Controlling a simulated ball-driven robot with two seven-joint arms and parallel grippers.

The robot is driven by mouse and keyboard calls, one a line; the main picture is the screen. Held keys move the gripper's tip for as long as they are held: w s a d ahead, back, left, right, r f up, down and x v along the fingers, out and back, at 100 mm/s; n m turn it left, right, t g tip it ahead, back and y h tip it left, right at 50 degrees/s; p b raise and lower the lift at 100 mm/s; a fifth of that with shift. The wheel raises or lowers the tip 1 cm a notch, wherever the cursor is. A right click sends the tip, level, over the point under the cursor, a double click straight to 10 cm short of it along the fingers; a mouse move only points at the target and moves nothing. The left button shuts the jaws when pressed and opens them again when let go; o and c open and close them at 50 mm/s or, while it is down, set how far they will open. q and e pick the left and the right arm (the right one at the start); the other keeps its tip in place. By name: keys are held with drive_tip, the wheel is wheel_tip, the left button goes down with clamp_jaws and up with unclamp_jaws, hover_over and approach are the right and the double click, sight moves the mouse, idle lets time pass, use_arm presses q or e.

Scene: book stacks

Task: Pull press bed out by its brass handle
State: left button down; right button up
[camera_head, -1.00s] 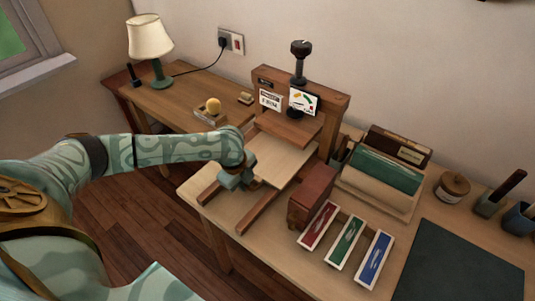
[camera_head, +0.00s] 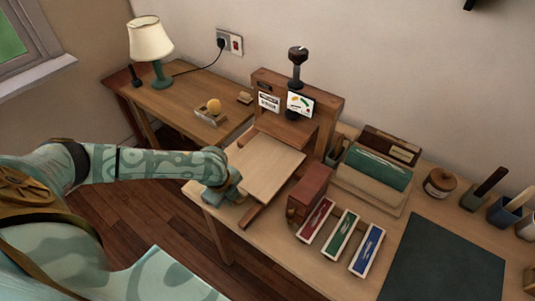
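The press (camera_head: 334,105) is a wooden frame with a black screw knob on top and a brown platen (camera_head: 287,130). Its bed (camera_head: 268,165) is a pale flat board that sticks out of the frame toward the front left along wooden rails. My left gripper (camera_head: 222,188) is at the bed's front-left edge, pointing down. The brass handle is hidden by the gripper, and its fingers are hard to make out. The bed has come along with the gripper, so it appears shut on the handle. My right gripper is not in view.
A red-brown box (camera_head: 309,192) stands close to the right rail, beside red, green and blue trays (camera_head: 342,233). A dark mat (camera_head: 445,262) lies at the right. A lamp (camera_head: 151,45) and a small tray with a yellow ball (camera_head: 212,110) are on the side table behind.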

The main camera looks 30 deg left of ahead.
use_arm(q)
drive_tip(key=shift+s+a+p, duration=0.15)
drive_tip(key=shift+s+p, duration=1.25)
drive_tip(key=shift+s, duration=0.7)
drive_tip(key=shift+s+p, duration=0.45)
drive_tip(key=shift+s, duration=0.4)
drive_tip(key=shift+f, duration=0.1)
drive_tip(key=c, duration=1.7)
unclamp_jaws()
drive_tip(key=shift+w+a, duration=0.1)
wheel_tip(320, 180, up, 8)
drive_tip(key=p, duration=0.8)
drive_tip(key=shift+p, duration=0.35)
